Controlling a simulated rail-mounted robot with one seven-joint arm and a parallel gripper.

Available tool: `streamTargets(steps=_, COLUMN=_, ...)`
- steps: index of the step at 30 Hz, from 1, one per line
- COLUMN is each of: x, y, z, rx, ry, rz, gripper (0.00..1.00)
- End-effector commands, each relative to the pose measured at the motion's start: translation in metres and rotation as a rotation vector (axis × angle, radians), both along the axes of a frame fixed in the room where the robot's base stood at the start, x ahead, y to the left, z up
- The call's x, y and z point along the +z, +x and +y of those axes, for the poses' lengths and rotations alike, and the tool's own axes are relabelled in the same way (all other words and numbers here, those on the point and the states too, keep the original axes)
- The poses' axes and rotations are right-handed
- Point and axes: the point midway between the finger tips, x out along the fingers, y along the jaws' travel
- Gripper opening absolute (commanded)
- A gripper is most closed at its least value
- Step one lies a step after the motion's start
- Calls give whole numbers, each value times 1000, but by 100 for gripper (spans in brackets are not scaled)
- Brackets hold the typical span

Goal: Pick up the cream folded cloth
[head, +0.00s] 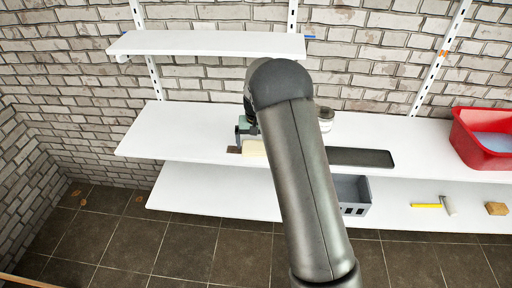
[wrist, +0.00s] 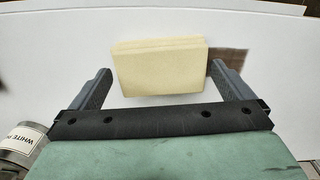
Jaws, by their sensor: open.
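The cream folded cloth (wrist: 160,66) is a pale yellow, layered block on the white shelf. In the wrist view it lies between and just ahead of the two fingers of my gripper (wrist: 161,88), with gaps on both sides. The gripper is open and empty. In the head view the cloth (head: 253,148) shows near the front edge of the middle shelf, partly hidden by my arm. My gripper (head: 244,132) is just above and behind it there, mostly hidden by my arm.
A brown flat item (wrist: 228,56) lies right of the cloth on the shelf (head: 180,140). A can with a white label (wrist: 22,140) stands near my gripper at lower left. A dark tray (head: 360,157) and a red bin (head: 482,150) are farther right. An upper shelf (head: 205,43) overhangs.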

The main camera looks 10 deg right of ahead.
Motion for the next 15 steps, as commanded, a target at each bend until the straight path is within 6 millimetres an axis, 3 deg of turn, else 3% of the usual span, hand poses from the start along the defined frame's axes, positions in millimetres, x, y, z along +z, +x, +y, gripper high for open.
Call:
streamTargets(steps=8, x=-6, y=0, z=0, rx=1, ry=1, rz=-1, gripper=100)
streamTargets(steps=9, x=-6, y=0, z=0, rx=1, ry=1, rz=-1, gripper=97)
streamTargets(steps=12, x=-5, y=0, z=0, rx=1, ry=1, rz=-1, gripper=69)
streamTargets(steps=15, x=-5, y=0, z=0, rx=1, ry=1, rz=-1, gripper=68)
